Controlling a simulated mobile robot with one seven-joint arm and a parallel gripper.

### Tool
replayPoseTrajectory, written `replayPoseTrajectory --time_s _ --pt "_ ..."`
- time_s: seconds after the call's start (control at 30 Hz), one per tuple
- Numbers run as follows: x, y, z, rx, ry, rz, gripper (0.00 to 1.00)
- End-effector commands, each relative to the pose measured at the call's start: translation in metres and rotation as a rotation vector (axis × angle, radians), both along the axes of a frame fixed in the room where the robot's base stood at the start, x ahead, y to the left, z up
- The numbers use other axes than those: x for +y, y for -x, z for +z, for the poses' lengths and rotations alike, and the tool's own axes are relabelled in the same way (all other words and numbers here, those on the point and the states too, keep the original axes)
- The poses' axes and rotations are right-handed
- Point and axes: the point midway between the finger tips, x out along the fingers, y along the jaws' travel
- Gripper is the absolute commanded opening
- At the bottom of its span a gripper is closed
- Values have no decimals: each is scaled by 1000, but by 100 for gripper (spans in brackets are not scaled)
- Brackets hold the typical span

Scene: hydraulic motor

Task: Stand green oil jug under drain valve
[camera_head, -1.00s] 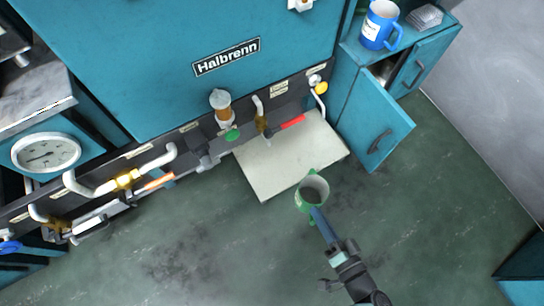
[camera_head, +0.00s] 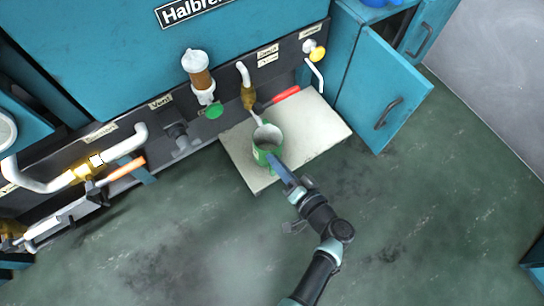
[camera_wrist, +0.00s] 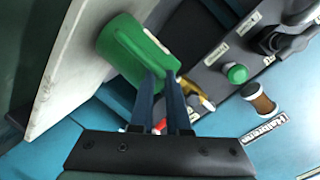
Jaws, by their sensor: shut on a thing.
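The green oil jug (camera_head: 267,143) is upright with its open mouth facing up, over the pale plate (camera_head: 310,138) at the foot of the machine. My gripper (camera_head: 278,165) is shut on the jug from the front right; its fingers (camera_wrist: 160,82) reach the green jug (camera_wrist: 122,62) in the wrist view. A brass valve (camera_head: 248,97) with a red lever (camera_head: 285,94) is just behind the jug, its pale spout (camera_head: 256,118) ending close to the jug's rim. The brass valve also shows in the wrist view (camera_wrist: 197,95). I cannot tell whether the jug's base touches the plate.
A green cap (camera_head: 213,111) and an amber filler (camera_head: 200,80) sit left of the valve. A yellow knob (camera_head: 318,53) is to the right. An open cabinet door (camera_head: 390,95) juts out on the right. The floor in front (camera_head: 180,230) is clear.

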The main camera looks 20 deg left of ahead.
Motion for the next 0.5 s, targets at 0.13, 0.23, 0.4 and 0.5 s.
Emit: replayPoseTrajectory --time_s 0.13,0.23,0.4,0.5 --pt "21 -15 -4 -5 -1 3 0" --pt "18 -14 -8 -3 -1 0 0" --pt "18 -14 -5 -3 -1 1 0" --pt "18 -14 -5 -3 -1 1 0"
